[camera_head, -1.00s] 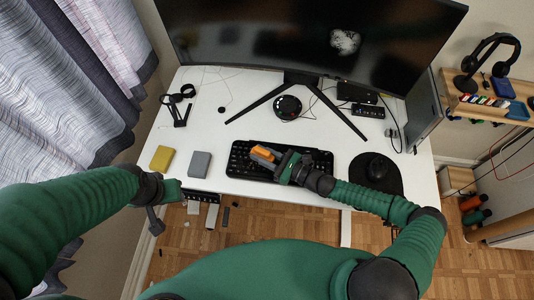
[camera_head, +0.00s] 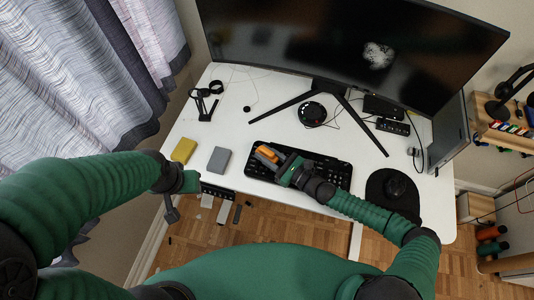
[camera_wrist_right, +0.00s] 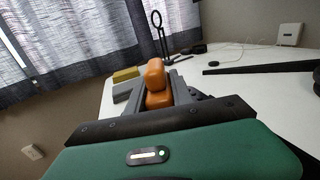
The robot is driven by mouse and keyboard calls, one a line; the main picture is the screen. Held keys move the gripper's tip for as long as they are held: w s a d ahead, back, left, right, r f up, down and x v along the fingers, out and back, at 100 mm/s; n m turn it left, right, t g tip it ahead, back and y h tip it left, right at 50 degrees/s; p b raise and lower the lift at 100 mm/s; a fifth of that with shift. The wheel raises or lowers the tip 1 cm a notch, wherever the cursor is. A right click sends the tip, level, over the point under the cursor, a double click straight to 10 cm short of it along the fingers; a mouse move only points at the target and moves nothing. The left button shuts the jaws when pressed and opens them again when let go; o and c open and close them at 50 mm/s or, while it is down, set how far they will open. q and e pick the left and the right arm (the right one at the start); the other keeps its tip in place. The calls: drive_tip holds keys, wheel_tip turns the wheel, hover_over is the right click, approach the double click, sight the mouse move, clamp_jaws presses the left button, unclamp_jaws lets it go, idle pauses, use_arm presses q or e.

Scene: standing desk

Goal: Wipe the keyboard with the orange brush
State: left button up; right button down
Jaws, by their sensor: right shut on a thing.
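The black keyboard (camera_head: 328,172) lies near the front edge of the white desk. My right gripper (camera_head: 278,160) is over the left part of the keyboard, shut on the orange brush (camera_head: 266,152). The brush also shows between the fingers in the right wrist view (camera_wrist_right: 156,82). The brush's underside is hidden, so I cannot tell whether it touches the keys. My left gripper (camera_head: 190,182) is at the desk's front left edge, away from the keyboard; its fingers are not clear enough to judge.
A yellow block (camera_head: 184,149) and a grey block (camera_head: 219,160) lie left of the keyboard. A black mouse (camera_head: 396,186) on a round pad is to the right. The monitor (camera_head: 350,45) and its stand legs are behind. A black round device (camera_head: 312,113) stands between the legs.

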sight(265, 149)
drive_tip(key=shift+r+p, duration=2.5)
drive_tip(key=shift+r, duration=0.45)
wheel_tip(265, 149, up, 3)
drive_tip(key=p, duration=0.3)
drive_tip(key=shift+r, duration=0.15)
